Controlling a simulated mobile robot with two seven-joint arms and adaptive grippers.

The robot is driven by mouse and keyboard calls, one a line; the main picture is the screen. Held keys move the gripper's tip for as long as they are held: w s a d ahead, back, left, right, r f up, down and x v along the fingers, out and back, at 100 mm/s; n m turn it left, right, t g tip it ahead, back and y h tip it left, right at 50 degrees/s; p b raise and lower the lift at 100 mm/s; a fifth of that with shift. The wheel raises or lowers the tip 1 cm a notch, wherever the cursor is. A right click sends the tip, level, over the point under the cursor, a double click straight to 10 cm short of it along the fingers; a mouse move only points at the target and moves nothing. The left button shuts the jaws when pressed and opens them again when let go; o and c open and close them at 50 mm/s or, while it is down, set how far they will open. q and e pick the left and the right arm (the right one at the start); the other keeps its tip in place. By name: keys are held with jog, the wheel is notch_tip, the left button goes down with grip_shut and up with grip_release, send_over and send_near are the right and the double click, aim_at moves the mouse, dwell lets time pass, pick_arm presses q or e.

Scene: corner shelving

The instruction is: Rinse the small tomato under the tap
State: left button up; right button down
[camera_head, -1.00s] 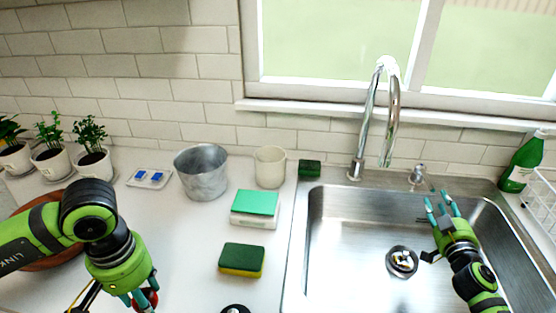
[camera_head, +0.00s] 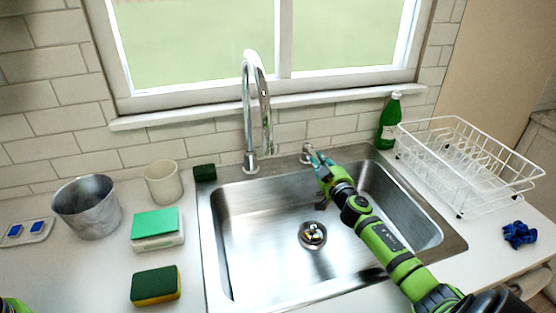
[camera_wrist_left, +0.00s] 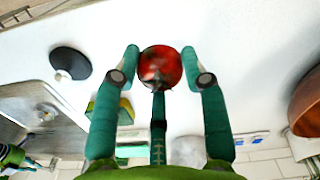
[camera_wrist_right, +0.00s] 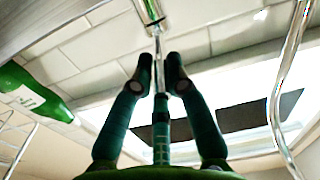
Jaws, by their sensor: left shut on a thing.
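The small red tomato (camera_wrist_left: 160,64) is in the left wrist view, between the teal fingers of my left gripper (camera_wrist_left: 160,72), which is shut on it above the white counter. In the head view only a green bit of my left arm shows at the bottom left corner. The chrome tap (camera_head: 250,110) stands behind the steel sink (camera_head: 260,235). My right gripper (camera_head: 315,158) is at the short chrome fitting (camera_head: 306,149) right of the spout. In the right wrist view its fingertips (camera_wrist_right: 159,72) lie close on either side of a thin chrome rod; whether they grip it I cannot tell.
The drain (camera_head: 313,235) is in the bare basin. A green bottle (camera_head: 388,122) and a white dish rack (camera_head: 470,165) stand to the right. A metal bucket (camera_head: 87,207), a cream cup (camera_head: 163,183) and sponges (camera_head: 155,286) are on the left counter.

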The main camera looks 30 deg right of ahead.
jog(key=d+n+y, duration=0.1)
jog(key=n+y, duration=0.1)
jog(key=y, duration=0.1)
jog(key=shift+s+d+r+t+y+b, duration=0.1)
jog(key=shift+s+d+t+y+b, duration=0.05)
jog(key=shift+d+t+y+b, duration=0.2)
jog(key=c, duration=1.3)
grip_release()
jog(key=shift+o, duration=0.2)
jog(key=s+a, duration=0.1)
jog(key=s, duration=1.1)
